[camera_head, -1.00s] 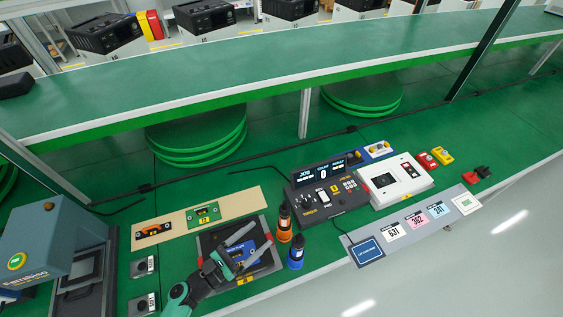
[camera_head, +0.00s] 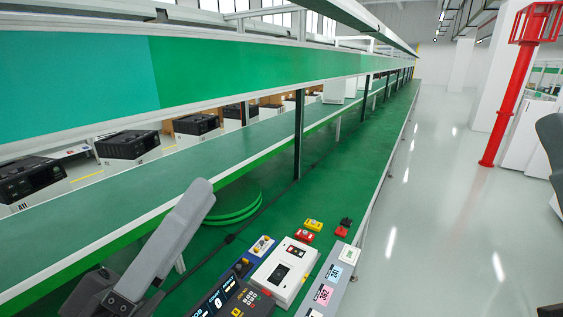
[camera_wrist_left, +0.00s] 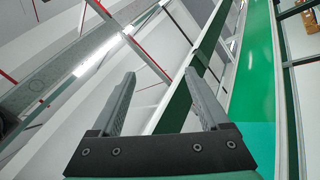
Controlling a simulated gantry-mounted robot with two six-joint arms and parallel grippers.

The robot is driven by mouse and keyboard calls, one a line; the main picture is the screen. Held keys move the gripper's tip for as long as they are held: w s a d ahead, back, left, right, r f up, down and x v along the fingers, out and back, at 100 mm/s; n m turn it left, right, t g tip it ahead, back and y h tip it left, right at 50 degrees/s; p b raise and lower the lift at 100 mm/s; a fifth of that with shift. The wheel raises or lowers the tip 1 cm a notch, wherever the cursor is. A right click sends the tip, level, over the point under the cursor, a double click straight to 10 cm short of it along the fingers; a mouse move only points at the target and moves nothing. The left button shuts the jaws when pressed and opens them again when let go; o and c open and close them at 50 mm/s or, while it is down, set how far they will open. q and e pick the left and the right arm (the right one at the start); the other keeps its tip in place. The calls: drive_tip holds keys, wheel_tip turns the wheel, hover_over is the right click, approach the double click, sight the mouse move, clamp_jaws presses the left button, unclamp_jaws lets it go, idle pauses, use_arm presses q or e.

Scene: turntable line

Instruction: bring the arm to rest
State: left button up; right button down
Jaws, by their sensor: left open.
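My left gripper (camera_head: 180,220) is raised at the lower left of the head view, close to the camera, with a long grey finger pointing up and right. In the left wrist view the left gripper (camera_wrist_left: 160,78) has its two grey fingers wide apart with nothing between them. It is clear of the bench and touches no object. My right gripper is not in view.
The green bench (camera_head: 345,165) runs away to the back right. On it are a white box (camera_head: 283,270), a dark control panel (camera_head: 238,300), a yellow part (camera_head: 313,225) and red parts (camera_head: 304,236). Black machines (camera_head: 128,144) stand behind. A red post (camera_head: 500,100) rises at right.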

use_arm(q)
drive_tip(key=s+a+r+m+t+y, duration=0.4)
drive_tip(key=s+a+r+t+y, duration=0.4)
drive_tip(key=y, duration=0.5)
wheel_tip(320, 180, up, 28)
drive_tip(key=w+a+p, duration=0.1)
drive_tip(key=p, duration=2.6)
drive_tip(key=shift+w+a+g, duration=0.15)
drive_tip(key=shift+w+g, duration=0.25)
